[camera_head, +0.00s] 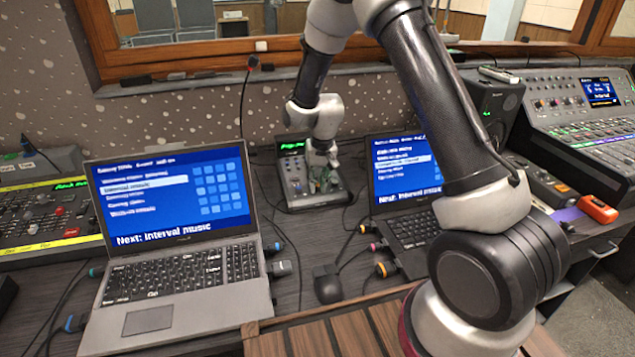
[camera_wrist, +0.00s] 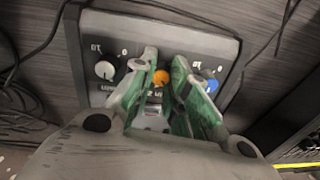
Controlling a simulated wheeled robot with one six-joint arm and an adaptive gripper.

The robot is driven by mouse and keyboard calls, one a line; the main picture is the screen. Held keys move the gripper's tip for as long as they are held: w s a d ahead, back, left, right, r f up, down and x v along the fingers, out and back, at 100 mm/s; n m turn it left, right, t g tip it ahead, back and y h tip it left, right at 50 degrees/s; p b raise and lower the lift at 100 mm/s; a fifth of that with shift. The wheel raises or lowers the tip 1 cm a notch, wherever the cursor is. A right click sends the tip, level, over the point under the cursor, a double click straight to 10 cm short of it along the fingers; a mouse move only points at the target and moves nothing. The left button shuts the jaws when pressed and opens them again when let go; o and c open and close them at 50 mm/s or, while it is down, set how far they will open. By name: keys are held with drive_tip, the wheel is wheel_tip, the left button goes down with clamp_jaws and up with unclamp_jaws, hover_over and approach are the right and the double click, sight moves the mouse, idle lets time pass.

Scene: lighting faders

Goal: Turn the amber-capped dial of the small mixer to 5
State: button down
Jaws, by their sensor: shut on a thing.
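The small mixer (camera_head: 296,197) stands at the back of the desk between two laptops, with a green-lit display at its top. In the wrist view the mixer panel (camera_wrist: 190,40) carries a white-capped dial (camera_wrist: 104,70), an amber-capped dial (camera_wrist: 161,77) and a blue-capped dial (camera_wrist: 211,84). My gripper (camera_head: 322,180) is down at the mixer. In the wrist view its green-padded fingers (camera_wrist: 163,88) stand on either side of the amber dial, shut on it. The amber dial's pointer and the numbers round it are too small or hidden to read.
A large laptop (camera_head: 180,275) is on the left and another laptop (camera_head: 405,225) right of the mixer. A mouse (camera_head: 327,284) and several cables lie in front. A speaker (camera_head: 490,105) and a big console (camera_head: 590,115) are on the right.

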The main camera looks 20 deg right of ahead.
drive_tip(key=m, duration=0.3)
drive_tip(key=shift+m, duration=0.3)
drive_tip(key=shift+m+t, duration=0.3)
drive_tip(key=shift+m, duration=1.6)
drive_tip(key=c, duration=1.3)
unclamp_jaws()
drive_tip(key=shift+c, duration=0.2)
wheel_tip(320, 180, up, 12)
drive_tip(key=s, duration=0.1)
drive_tip(key=shift+s+d, duration=0.25)
drive_tip(key=shift+s, duration=0.15)
